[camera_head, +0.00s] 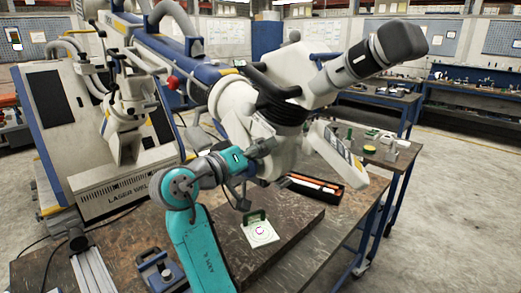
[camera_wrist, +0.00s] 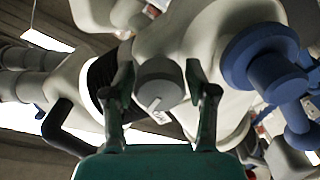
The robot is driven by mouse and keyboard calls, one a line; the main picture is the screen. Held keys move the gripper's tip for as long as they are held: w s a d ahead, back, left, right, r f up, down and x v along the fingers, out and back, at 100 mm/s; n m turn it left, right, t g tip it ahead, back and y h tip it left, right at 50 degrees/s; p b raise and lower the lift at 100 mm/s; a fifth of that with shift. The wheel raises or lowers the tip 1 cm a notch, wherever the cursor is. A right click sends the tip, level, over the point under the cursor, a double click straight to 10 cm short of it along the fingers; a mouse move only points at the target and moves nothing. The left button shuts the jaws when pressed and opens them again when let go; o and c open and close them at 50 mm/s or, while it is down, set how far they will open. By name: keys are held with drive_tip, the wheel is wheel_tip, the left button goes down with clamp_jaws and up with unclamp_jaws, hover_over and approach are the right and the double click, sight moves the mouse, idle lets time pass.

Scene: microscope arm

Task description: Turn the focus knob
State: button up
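The focus knob (camera_wrist: 158,84) is a grey round knob with a white pointer mark on the pale microscope body. In the wrist view it sits between the two fingers of my gripper (camera_wrist: 160,80). The fingers are spread, one on each side, with narrow gaps; I cannot tell whether either touches the knob. In the head view my gripper (camera_head: 262,147) is at the lower side of the white microscope (camera_head: 230,107), and the knob is hidden there.
A blue knob (camera_wrist: 265,62) sticks out right of my gripper in the wrist view. Below the microscope, a white and green sample card (camera_head: 260,233) lies on a dark board on the table (camera_head: 330,235). A tray of tools (camera_head: 314,187) and a blue-grey device (camera_head: 160,272) are nearby.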

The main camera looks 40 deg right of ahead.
drive_tip(key=c, duration=0.6)
drive_tip(key=shift+m, duration=0.4)
drive_tip(key=shift+w+m, duration=0.1)
drive_tip(key=shift+m, duration=3)
drive_tip(key=o, duration=1.2)
drive_tip(key=shift+a, duration=0.1)
drive_tip(key=a, duration=1.1)
drive_tip(key=shift+s+a, duration=0.2)
drive_tip(key=shift+a, duration=0.2)
